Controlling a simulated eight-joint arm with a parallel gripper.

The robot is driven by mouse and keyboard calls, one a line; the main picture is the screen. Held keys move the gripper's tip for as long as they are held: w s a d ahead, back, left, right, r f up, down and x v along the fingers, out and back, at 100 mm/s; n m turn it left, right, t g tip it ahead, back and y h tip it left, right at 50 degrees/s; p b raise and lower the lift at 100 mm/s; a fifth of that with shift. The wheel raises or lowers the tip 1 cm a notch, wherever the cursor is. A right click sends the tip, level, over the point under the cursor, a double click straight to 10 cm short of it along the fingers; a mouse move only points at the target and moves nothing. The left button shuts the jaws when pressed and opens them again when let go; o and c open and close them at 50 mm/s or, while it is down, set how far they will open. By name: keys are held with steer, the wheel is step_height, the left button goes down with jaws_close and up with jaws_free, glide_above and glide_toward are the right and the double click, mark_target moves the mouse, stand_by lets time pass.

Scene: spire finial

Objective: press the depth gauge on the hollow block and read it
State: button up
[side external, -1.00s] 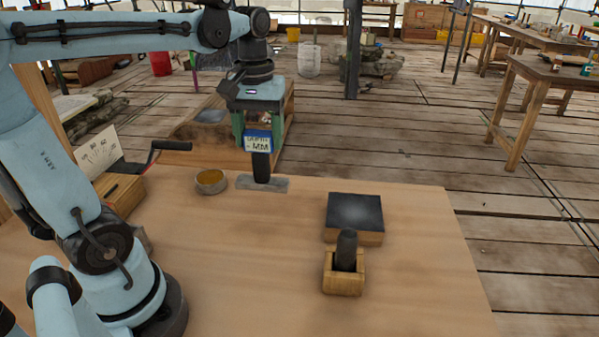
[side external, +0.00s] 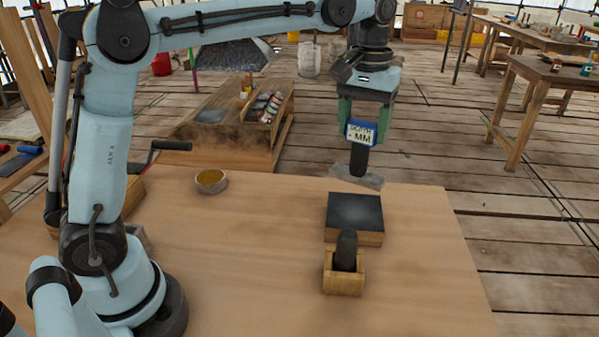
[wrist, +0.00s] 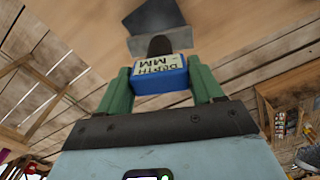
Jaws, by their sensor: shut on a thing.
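My gripper (side external: 361,131) is shut on the depth gauge (side external: 361,133), a blue box with a pale face marked DEPTH, a dash and MM. Its dark stem hangs down to a flat grey foot, held in the air near the table's far edge. In the wrist view, the gauge (wrist: 159,75) sits between my green fingers. A wooden block with a dark top (side external: 354,213) lies nearer the camera than the gauge, apart from it. A small wooden holder (side external: 343,282) with a dark rounded peg (side external: 346,248) stands in front. I cannot tell which is the hollow block.
A round dish with amber contents (side external: 210,181) stands at the table's far left. A black crank handle (side external: 170,146) is left of it. A wooden bench with tools (side external: 265,110) stands behind the table. The table's middle (side external: 240,240) is clear.

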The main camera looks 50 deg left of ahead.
mark_target(363, 139)
steer(key=shift+w+d+f, duration=0.15)
steer(key=shift+d+f, duration=0.05)
steer(key=shift+f, duration=3.9)
steer(key=shift+r, duration=2.55)
steer(key=shift+a, duration=0.1)
